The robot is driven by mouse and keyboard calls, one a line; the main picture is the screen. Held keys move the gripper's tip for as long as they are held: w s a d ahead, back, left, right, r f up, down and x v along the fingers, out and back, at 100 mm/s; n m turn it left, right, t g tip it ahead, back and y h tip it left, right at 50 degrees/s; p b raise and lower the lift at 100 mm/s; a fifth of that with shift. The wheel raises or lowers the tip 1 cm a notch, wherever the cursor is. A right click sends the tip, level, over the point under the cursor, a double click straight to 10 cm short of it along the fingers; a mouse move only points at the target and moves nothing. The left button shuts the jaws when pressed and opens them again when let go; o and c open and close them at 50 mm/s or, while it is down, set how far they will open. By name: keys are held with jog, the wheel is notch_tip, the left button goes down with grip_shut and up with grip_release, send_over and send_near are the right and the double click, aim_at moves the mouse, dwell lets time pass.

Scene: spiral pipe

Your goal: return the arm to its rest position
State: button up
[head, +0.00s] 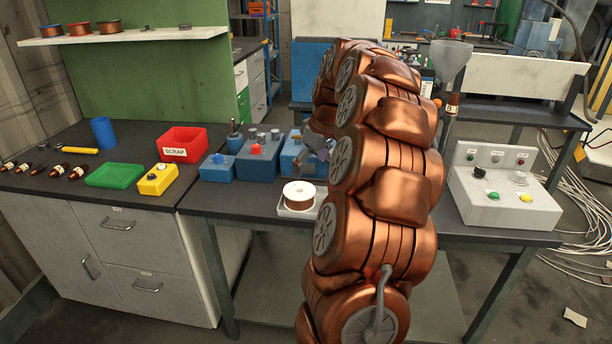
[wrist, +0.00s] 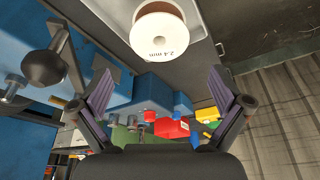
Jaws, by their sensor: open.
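My copper-coloured arm rises through the middle of the head view and bends over the bench, hiding part of it. My gripper (head: 315,146) shows partly beside the arm, above the blue machine. In the wrist view my gripper (wrist: 166,100) is open, with its two ridged fingers wide apart and nothing between them. A spool with a white flange and brown winding (head: 299,194) sits on a small light tray on the bench, below and left of the gripper. The spool (wrist: 158,36) also shows in the wrist view, marked "2.4 mm", beyond the fingertips and apart from them.
Blue machines (head: 256,158) stand along the bench. A red SCRAP bin (head: 181,143), a green tray (head: 114,175) and a yellow button box (head: 158,179) are at left. A grey control box (head: 502,196) is at right. A funnel (head: 450,60) stands behind the arm.

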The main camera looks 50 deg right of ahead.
jog(key=shift+s+r, duration=0.1)
jog(key=shift+r, duration=0.25)
dwell(0.5)
jog(key=s+a+f+n+g+y, duration=0.1)
jog(key=s+a, duration=0.1)
jog(key=a, duration=1)
jog(key=s+a+f+g, duration=0.1)
jog(key=s+a, duration=0.2)
jog(key=a, duration=1)
jog(key=s+a+f+m+g, duration=0.1)
jog(key=s+a+f, duration=0.1)
jog(key=s+a, duration=0.35)
jog(key=s+a+f+g+h, duration=0.1)
jog(key=s+a+f+g, duration=0.15)
jog(key=s, duration=0.65)
jog(key=s+a+f+m+g, duration=0.1)
jog(key=s+a+f, duration=0.2)
jog(key=s+a, duration=0.35)
notch_tip(320, 180, up, 14)
jog(key=d+t+p, duration=0.1)
jog(key=p, duration=1.1)
jog(key=shift+s+d+f, duration=0.25)
jog(key=shift+s+d, duration=0.1)
jog(key=shift+d, duration=0.05)
